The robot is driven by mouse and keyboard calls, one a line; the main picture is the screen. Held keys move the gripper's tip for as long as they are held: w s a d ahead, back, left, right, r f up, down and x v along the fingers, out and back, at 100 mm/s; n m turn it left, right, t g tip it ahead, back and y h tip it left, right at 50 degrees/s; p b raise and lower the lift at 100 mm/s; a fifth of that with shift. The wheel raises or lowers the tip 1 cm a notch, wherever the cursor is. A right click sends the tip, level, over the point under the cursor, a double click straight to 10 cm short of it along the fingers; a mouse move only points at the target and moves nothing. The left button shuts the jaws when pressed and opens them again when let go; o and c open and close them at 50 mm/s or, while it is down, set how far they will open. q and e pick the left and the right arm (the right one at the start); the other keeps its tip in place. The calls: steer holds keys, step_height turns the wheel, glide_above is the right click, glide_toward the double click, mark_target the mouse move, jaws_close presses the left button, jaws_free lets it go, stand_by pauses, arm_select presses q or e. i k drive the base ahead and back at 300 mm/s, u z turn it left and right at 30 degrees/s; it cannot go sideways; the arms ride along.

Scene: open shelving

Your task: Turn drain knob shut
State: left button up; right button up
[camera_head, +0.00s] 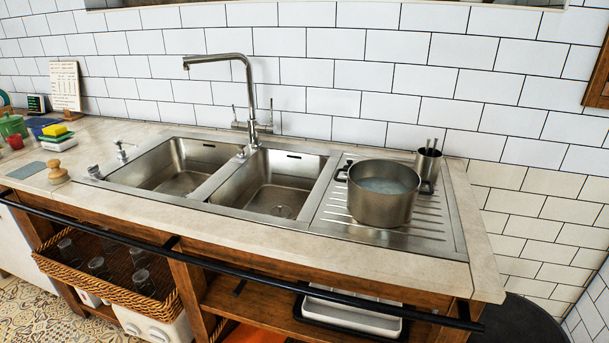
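A steel double sink (207,183) is set in the pale counter. A small metal knob (241,152) stands on the rim between the two basins, left of the faucet base. Another small metal fitting (94,172) sits at the sink's front left corner. I cannot tell for sure which one is the drain knob, or whether it is turned shut. Neither of my grippers is in view.
A tall faucet (249,100) rises behind the basins. A steel pot (382,193) stands on the drainboard, with a utensil cup (428,164) behind it. A black rail (300,290) runs along the counter front. A soap dispenser (122,150) and wooden brush (58,173) are at left.

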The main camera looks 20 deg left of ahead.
mark_target(93, 170)
steer(key=u, duration=2.25)
steer(key=k, duration=0.6)
steer(key=u, duration=1)
steer(key=i, duration=3.9)
steer(key=z, duration=0.9)
